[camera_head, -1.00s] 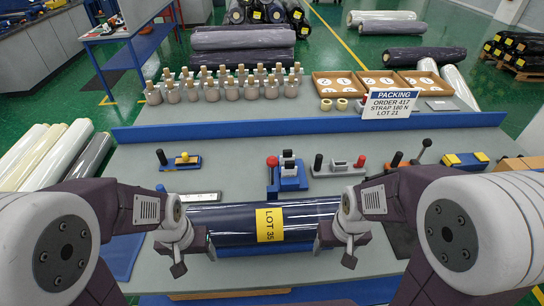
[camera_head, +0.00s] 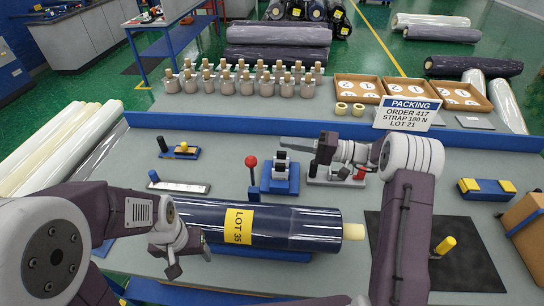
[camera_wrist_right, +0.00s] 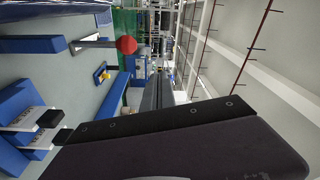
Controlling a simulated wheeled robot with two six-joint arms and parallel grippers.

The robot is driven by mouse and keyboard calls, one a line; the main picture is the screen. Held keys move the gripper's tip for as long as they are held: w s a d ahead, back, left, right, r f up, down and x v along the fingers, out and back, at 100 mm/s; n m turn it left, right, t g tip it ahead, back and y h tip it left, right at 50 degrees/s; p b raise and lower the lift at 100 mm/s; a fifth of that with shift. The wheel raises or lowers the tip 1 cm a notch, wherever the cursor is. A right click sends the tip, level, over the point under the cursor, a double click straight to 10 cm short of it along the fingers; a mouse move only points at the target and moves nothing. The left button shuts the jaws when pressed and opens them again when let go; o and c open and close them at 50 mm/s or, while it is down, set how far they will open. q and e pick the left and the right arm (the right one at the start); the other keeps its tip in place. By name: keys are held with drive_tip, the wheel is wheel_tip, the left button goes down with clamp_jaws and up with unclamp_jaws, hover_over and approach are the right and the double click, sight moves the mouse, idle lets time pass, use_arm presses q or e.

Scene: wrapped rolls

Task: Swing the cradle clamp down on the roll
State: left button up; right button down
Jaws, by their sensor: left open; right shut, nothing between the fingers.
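The dark blue wrapped roll (camera_head: 300,228) with a yellow LOT 35 label lies in the blue cradle (camera_head: 262,251) in the head view. Behind it, the red-knobbed lever (camera_head: 251,164) stands upright on a blue mount, seemingly the cradle clamp, raised off the roll. The red knob also shows in the right wrist view (camera_wrist_right: 127,45). My left gripper (camera_head: 188,262) is open at the roll's left end; whether it touches is unclear. My right gripper (camera_head: 285,142) is shut and empty, pointing left behind the roll, right of the red knob.
A blue block with grey-and-black parts (camera_head: 280,175) stands right of the lever. A small grey device (camera_head: 328,176) sits under my right wrist. A white-topped strip (camera_head: 180,187) lies left of the lever. A dark mat (camera_head: 465,265) with a yellow-handled tool lies right.

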sight(252, 172)
use_arm(q)
drive_tip(key=shift+s+a+f, duration=0.2)
drive_tip(key=shift+a+f, duration=0.1)
drive_tip(key=shift+a, duration=0.05)
use_arm(e)
drive_tip(key=d+f+m+t, duration=0.1)
drive_tip(key=d+f+m, duration=0.1)
drive_tip(key=d+f, duration=0.2)
drive_tip(key=shift+w+d+f+m+t+h, duration=0.15)
drive_tip(key=shift+w+f+m+t+h, duration=0.2)
drive_tip(key=shift+f, duration=0.5)
use_arm(q)
drive_tip(key=shift+d, duration=0.15)
use_arm(e)
drive_tip(key=shift+d, duration=0.1)
use_arm(q)
wheel_tip(252, 172, up, 5)
drive_tip(key=p, duration=0.5)
drive_tip(key=shift+r, duration=0.15)
use_arm(e)
drive_tip(key=a, duration=1.1)
drive_tip(key=shift+w+a+f, duration=0.15)
drive_tip(key=shift+w+a, duration=0.15)
drive_tip(key=shift+a, duration=0.1)
